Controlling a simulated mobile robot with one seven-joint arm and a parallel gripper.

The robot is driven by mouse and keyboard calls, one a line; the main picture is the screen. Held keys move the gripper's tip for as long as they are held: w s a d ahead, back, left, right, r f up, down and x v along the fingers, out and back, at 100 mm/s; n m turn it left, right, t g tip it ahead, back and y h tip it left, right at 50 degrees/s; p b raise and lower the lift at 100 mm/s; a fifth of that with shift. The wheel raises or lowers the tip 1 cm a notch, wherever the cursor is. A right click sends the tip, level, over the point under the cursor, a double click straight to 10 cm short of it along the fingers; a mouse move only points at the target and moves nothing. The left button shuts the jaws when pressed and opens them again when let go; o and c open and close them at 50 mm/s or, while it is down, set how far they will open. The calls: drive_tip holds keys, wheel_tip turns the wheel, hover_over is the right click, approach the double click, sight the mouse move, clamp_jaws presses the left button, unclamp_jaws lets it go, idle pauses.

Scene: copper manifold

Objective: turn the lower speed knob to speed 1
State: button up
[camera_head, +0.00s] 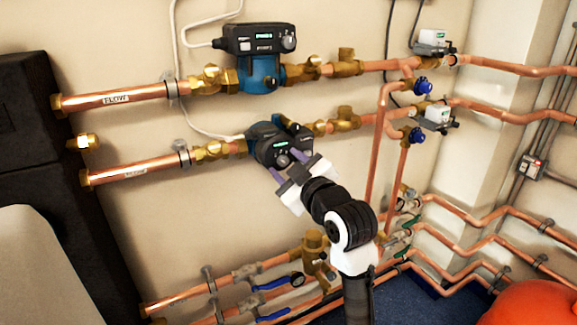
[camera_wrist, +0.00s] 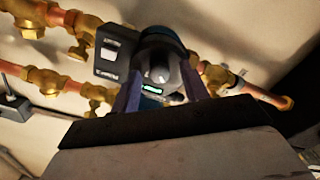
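The lower pump (camera_head: 262,138) has a dark control head with a small lit green display and sits on the lower copper line. Its speed knob (camera_head: 283,160) is a small greyish round dial on the face. My gripper (camera_head: 287,163) is open, with its two purple fingers reaching up to the control head, one on each side of the knob. In the wrist view the fingers (camera_wrist: 158,90) stand apart around the pump face. A pale round spot there, near the green display, looks like the knob (camera_wrist: 160,74). I cannot tell whether the fingers touch it, nor read its setting.
The upper pump (camera_head: 259,72) stands above on a parallel copper line. Brass valves (camera_head: 345,120) and blue-handled valves (camera_head: 416,136) lie to the right. A grey cable (camera_head: 197,122) runs to the lower pump. A dark cabinet (camera_head: 40,140) fills the left. Bare wall shows below the pump.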

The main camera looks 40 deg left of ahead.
drive_tip(key=b+v, duration=0.1)
drive_tip(key=v, duration=1.3)
drive_tip(key=shift+b, duration=0.35)
drive_tip(key=shift+a, duration=0.15)
